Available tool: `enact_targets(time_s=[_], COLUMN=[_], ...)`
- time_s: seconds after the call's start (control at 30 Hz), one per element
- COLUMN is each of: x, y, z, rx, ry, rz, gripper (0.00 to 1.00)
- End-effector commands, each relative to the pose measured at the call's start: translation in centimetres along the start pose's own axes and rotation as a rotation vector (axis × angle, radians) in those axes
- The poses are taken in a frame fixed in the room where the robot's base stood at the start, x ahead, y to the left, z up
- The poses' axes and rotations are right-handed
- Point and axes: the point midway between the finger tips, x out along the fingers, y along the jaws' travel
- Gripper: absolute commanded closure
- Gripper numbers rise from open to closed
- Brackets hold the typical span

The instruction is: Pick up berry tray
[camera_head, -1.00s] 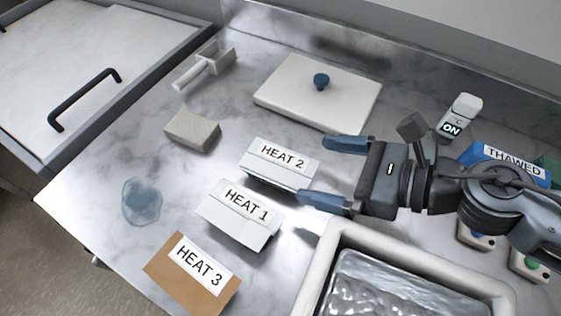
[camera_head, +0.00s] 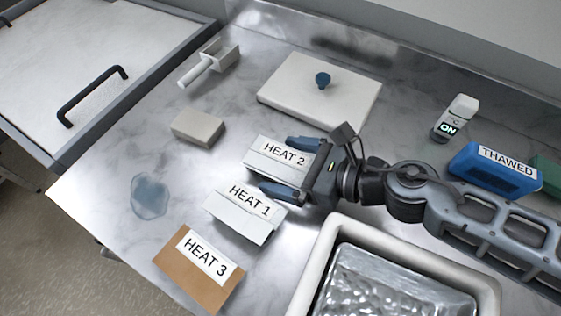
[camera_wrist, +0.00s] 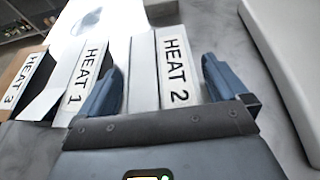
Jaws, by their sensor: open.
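No label or visible fruit marks any object as a berry tray, so I cannot tell which it is. A white box labelled HEAT 2 (camera_head: 279,153) lies on the steel counter. My gripper (camera_head: 277,165) is open, with its blue fingers pointing at this box, one near its far edge and one near its front edge. In the wrist view the label HEAT 2 (camera_wrist: 174,68) shows between the open fingers (camera_wrist: 160,72). I cannot tell whether they touch the box. A white box labelled HEAT 1 (camera_head: 240,212) lies just in front, close to the lower finger.
A brown HEAT 3 box (camera_head: 199,270), a blue puddle-like patch (camera_head: 149,196), a beige block (camera_head: 197,128) and a scoop (camera_head: 212,62) lie left. An ice-like bin (camera_head: 330,235), thermometer-like device (camera_head: 455,118) and blue THAWED box (camera_head: 495,172) are right.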

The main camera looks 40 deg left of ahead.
Motion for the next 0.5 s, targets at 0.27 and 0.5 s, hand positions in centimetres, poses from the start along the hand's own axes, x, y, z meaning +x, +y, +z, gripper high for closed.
enact_targets(time_s=[0.27,0.5], x=[-0.04,-0.05], y=[-0.01,-0.01], z=[0.0,0.01], rx=[0.0,0.0], ry=[0.0,0.0], rz=[0.0,0.0], gripper=[0.17,0.4])
